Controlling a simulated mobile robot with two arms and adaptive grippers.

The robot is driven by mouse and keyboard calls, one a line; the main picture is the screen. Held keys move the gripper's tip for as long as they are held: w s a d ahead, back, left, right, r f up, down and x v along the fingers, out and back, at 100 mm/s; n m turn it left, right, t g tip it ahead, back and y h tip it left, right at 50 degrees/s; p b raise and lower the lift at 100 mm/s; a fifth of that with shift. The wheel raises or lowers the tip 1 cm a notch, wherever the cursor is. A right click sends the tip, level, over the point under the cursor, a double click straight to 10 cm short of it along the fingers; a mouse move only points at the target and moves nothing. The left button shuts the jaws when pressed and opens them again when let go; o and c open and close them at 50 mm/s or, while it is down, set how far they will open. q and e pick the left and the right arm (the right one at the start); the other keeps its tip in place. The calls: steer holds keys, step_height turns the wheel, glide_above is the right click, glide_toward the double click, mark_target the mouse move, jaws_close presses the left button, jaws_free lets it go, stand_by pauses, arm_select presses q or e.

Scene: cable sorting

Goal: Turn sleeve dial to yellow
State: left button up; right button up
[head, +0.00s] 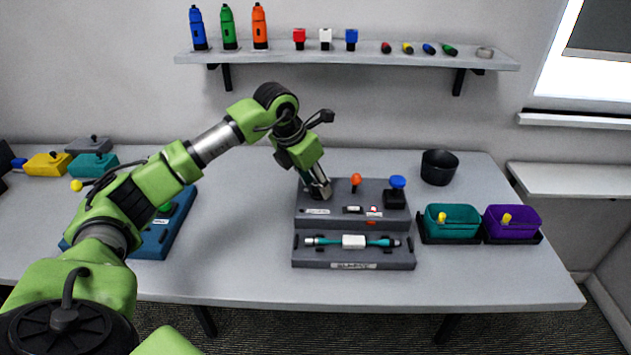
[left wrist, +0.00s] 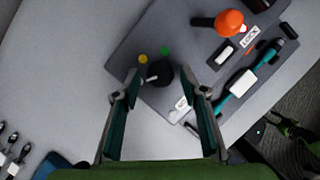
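The sleeve dial (left wrist: 160,74) is a round black knob on the left end of the dark grey station (head: 352,222). Its white pointer points left and slightly down in the left wrist view. A yellow dot (left wrist: 143,58) lies up-left of the knob, and a green dot (left wrist: 165,50) lies above it. The pointer is not on the yellow dot. My left gripper (left wrist: 160,78) is open, its fingertips on either side of the knob; I cannot tell if they touch it. In the head view my left gripper (head: 319,189) hides most of the dial.
An orange-topped lever (head: 356,179) and a blue-topped knob (head: 397,183) stand right of the dial. A teal cable with a white block (head: 353,242) lies in the station's front part. Teal (head: 452,222) and purple (head: 512,222) bins and a black cup (head: 439,167) stand further right.

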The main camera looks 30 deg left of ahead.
arm_select(q)
steer(key=shift+w+f, duration=0.1)
steer(key=shift+f, duration=0.15)
steer(key=c, duration=1.1)
steer(key=shift+c, duration=0.2)
